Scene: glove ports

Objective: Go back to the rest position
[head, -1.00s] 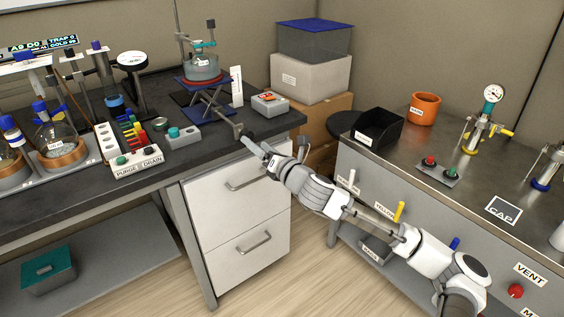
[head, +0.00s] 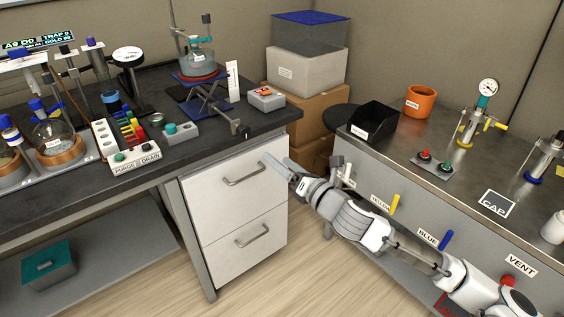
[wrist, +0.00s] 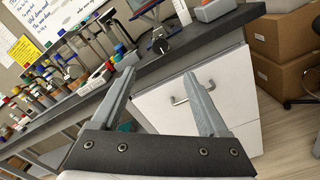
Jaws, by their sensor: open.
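My gripper (head: 277,169) is in front of the upper white drawer (head: 220,181) below the dark bench, in the head view. In the wrist view its two grey fingers (wrist: 160,100) are spread apart with nothing between them. Beyond them are the drawer front (wrist: 215,90) and the bench edge (wrist: 225,28). My arm reaches in from the lower right of the head view, past the front of the right-hand counter.
The dark bench (head: 60,203) carries glassware, a jack stand (head: 203,92) and a purge/drain block (head: 134,157). The right counter (head: 420,130) has a black bin (head: 374,123), an orange pot (head: 420,101) and coloured handles along its front. Open floor (head: 260,290) lies between.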

